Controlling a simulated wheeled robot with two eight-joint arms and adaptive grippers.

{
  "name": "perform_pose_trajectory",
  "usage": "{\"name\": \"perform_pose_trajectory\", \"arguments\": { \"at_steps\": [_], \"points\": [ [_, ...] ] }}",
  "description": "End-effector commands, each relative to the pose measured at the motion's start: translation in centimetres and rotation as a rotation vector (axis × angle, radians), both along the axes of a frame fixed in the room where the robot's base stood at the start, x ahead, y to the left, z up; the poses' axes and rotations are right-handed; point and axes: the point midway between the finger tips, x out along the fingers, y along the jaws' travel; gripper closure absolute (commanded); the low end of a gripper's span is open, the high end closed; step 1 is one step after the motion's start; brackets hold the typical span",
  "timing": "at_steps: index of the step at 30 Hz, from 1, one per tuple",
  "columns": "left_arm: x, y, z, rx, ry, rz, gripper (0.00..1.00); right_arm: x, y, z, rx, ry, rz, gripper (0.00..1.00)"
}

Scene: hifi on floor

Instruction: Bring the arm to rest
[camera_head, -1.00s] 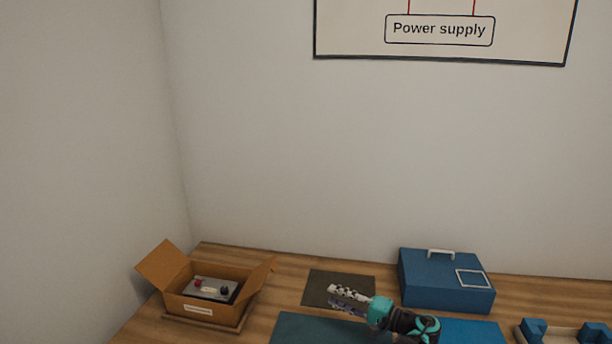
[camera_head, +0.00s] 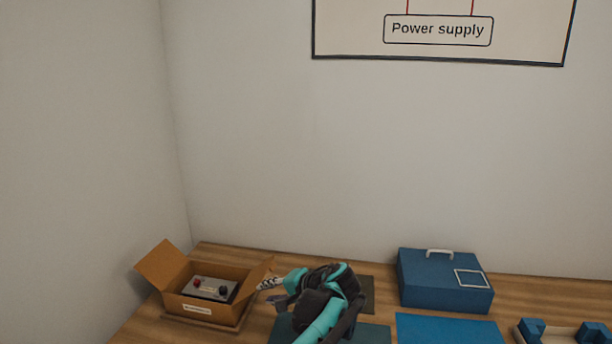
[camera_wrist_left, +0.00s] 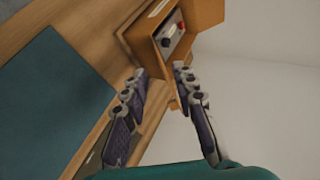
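My left gripper (camera_head: 270,290) is at the end of a teal and black arm over the table, just right of the open cardboard box. The fingers point towards the box. The head view does not show whether the fingertips touch the box's right flap. My right gripper is in neither view.
The cardboard box (camera_head: 190,305) holds a grey device (camera_head: 210,289) with red and black knobs. A blue case (camera_head: 445,283) stands at the back right. A blue mat (camera_head: 448,329), a dark teal mat (camera_head: 376,335) and a tray with blue blocks (camera_head: 565,334) lie nearer.

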Motion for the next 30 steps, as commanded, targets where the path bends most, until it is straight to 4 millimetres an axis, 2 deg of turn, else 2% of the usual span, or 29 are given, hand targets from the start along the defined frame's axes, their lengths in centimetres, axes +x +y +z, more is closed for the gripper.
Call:
{"name": "perform_pose_trajectory", "arguments": {
  "at_steps": [1, 3, 9, 13, 18, 21, 24, 30],
  "points": [
    [-1.9, 2.1, 0.4, -0.059, 0.01, 0.009, 0.72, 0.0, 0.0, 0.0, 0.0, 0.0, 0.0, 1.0],
    [-4.4, 4.1, 0.5, -0.148, 0.021, 0.017, 0.72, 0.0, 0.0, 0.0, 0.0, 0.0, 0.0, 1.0],
    [-12.6, 8.0, -0.4, -0.407, 0.013, 0.046, 0.72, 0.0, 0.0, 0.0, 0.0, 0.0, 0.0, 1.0],
    [-18.2, 9.3, -1.7, -0.578, -0.019, 0.075, 0.72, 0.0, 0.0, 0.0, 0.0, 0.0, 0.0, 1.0],
    [-24.6, 9.6, -4.2, -0.79, -0.091, 0.117, 0.72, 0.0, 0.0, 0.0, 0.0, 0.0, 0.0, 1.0],
    [-27.2, 9.2, -5.7, -0.891, -0.137, 0.14, 0.72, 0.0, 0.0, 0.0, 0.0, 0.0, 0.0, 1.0],
    [-28.9, 8.9, -6.8, -0.961, -0.174, 0.157, 0.72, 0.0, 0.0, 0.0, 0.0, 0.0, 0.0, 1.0],
    [-30.0, 8.6, -7.6, -1.018, -0.207, 0.17, 0.72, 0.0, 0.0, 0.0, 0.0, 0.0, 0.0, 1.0]
  ]
}}
